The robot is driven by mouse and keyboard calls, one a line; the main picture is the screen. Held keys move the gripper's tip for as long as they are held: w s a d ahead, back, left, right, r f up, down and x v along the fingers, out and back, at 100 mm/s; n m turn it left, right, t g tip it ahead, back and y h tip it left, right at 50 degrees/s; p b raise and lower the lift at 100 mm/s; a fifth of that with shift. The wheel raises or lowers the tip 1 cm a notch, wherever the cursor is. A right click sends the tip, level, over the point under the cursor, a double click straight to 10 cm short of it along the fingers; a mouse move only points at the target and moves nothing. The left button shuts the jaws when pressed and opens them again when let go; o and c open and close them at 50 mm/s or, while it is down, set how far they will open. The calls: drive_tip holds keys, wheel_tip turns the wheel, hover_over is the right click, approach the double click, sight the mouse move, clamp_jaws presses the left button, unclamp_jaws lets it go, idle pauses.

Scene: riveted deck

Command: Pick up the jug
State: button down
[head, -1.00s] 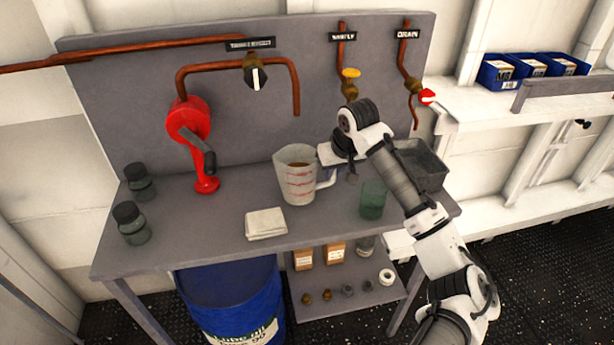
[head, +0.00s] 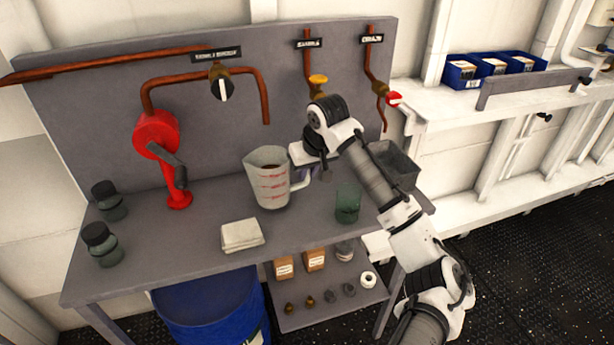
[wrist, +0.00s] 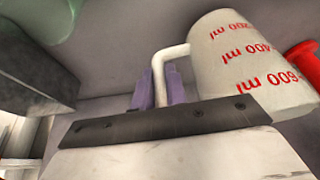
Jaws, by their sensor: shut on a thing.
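In the wrist view the jug (wrist: 250,65) fills the upper right. My gripper (head: 305,176) comes from the right and is shut on the handle; its purple fingers (wrist: 164,88) sit at the handle in the wrist view. The jug's base seems slightly above the bench, though the gap is hard to make out.
A copper pipe outlet (head: 266,118) hangs close above and behind the jug. A red hand pump (head: 157,135) stands at left, a folded cloth (head: 241,235) in front, a green cup (head: 347,205) and a grey bin (head: 395,168) at right. Two dark-lidded jars (head: 101,243) stand far left.

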drive_tip(key=shift+r+b, duration=0.65)
drive_tip(key=shift+r, duration=3.4)
drive_tip(key=c, duration=2.1)
unclamp_jaws()
clamp_jaws()
drive_tip(key=shift+d, duration=0.1)
